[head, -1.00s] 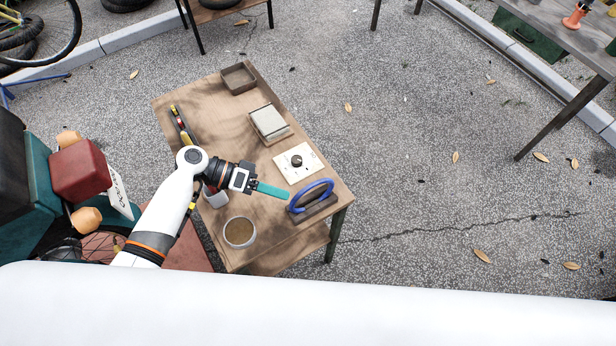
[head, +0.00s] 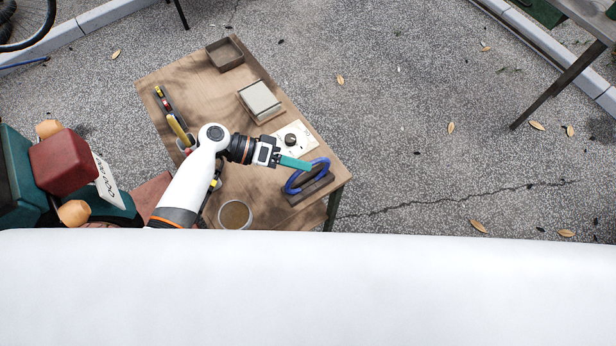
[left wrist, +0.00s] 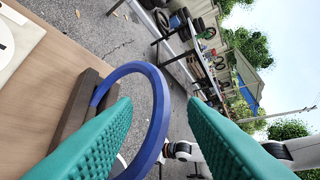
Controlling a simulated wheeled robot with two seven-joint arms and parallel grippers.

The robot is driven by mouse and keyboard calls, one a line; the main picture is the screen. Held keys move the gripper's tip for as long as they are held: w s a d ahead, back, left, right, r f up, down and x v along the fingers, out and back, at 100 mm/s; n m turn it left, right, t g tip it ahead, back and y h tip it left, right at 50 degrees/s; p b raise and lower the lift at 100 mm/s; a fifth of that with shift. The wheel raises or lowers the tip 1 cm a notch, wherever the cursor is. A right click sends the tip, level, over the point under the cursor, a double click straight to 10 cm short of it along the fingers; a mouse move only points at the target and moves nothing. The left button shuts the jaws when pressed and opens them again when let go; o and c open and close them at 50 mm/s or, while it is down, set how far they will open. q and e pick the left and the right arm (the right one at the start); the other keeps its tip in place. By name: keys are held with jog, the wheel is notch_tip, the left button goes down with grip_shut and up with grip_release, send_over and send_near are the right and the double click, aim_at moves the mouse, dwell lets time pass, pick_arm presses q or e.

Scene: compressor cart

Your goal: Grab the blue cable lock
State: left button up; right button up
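The blue cable lock (head: 292,184) is a blue ring standing upright in a dark brown holder (head: 311,189) at the table's right corner. In the left wrist view the near side of the lock (left wrist: 160,112) passes between my two green fingers, with a gap visible on the right. My left gripper (head: 307,165) reaches the lock from the left, its fingertips overlapping the ring in the head view. In the left wrist view the left gripper (left wrist: 160,103) is open, and its left finger covers part of the ring. My right gripper is not seen.
Open pavement lies right of the table.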

aim_at(318, 160)
pick_arm(q)
jog(key=b+x, duration=0.1)
jog(key=x, duration=0.3)
jog(key=shift+d+f, duration=0.1)
jog(key=shift+d, duration=0.3)
jog(key=shift+a, duration=0.1)
grip_shut()
dwell(0.9)
